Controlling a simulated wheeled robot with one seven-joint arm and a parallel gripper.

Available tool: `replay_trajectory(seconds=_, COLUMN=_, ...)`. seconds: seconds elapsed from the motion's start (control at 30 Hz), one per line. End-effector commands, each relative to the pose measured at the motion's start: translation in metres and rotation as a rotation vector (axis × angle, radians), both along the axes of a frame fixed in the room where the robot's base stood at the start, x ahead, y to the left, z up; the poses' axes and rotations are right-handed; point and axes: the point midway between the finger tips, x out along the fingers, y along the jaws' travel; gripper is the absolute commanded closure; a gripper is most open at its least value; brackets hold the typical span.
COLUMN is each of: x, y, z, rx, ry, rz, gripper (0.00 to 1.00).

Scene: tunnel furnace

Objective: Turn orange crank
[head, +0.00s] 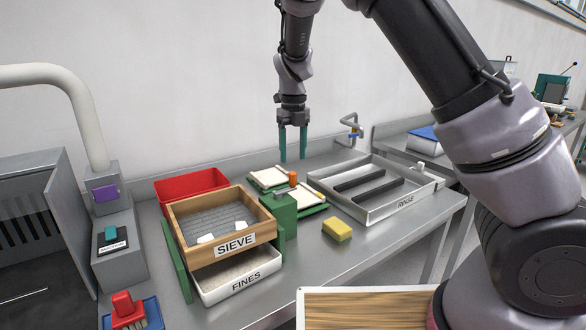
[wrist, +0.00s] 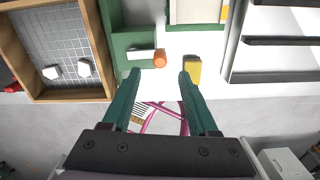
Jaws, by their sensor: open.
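The orange crank knob (head: 292,178) shows in the head view just above a green housing (head: 279,217) beside the sieve. In the wrist view the orange knob (wrist: 160,59) sits at the end of a short pale arm (wrist: 140,55) next to the green housing (wrist: 128,40). My gripper (head: 292,157) hangs pointing down over the bench, its two green fingers apart and empty. In the wrist view my gripper (wrist: 158,74) has the knob just beyond its fingertips, between them in the picture. I cannot tell the exact gap in height.
A wooden sieve box (head: 180,217) with pale pieces stands over a white fines tray (head: 208,296). A red bin (head: 190,184) is behind it. A yellow sponge (head: 337,229) lies right of the crank. A metal rinse tray (head: 372,214) is farther right.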

Motion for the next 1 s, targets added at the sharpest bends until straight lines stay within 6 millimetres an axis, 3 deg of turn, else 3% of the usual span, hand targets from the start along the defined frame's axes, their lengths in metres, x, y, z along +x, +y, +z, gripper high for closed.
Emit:
replay_trajectory(seconds=0.1, x=0.001, y=0.000, z=0.017, rx=0.001, ry=-0.002, rz=0.000, gripper=0.40)
replay_trajectory(seconds=0.27, x=0.000, y=0.000, z=0.026, rx=0.000, ry=0.000, rz=-0.001, gripper=0.40)
replay_trajectory(seconds=1.0, x=0.000, y=-0.001, z=0.026, rx=0.000, ry=0.000, rz=-0.001, gripper=0.40)
